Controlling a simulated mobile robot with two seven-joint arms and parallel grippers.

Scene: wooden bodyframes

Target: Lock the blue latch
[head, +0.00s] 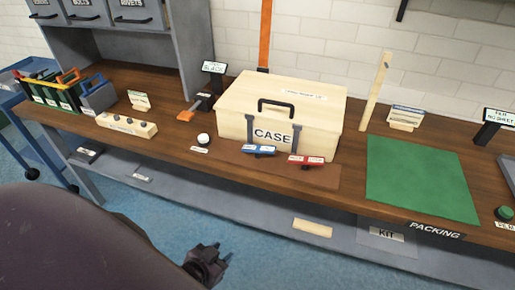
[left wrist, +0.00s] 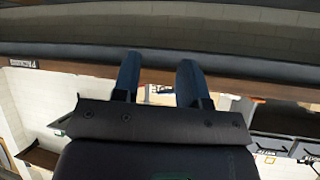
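The case (head: 235,128) is a pale wooden box with a black handle, standing closed on the workbench in the head view. The blue latch (head: 258,150) is at the lower front of the case, left of the red latch (head: 306,160). Both stick out toward me over a brown mat. My left gripper (head: 210,265) is in front of the bench, low and well apart from the case. In the left wrist view its two fingers (left wrist: 158,82) are spread with nothing between them. My right gripper is not in view.
A green mat (head: 420,178) lies right of the case. A white knob (head: 203,139) and a wooden block with dark pegs (head: 127,125) stand to the left. The bench's front edge and a lower shelf (head: 270,222) lie between my gripper and the case.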

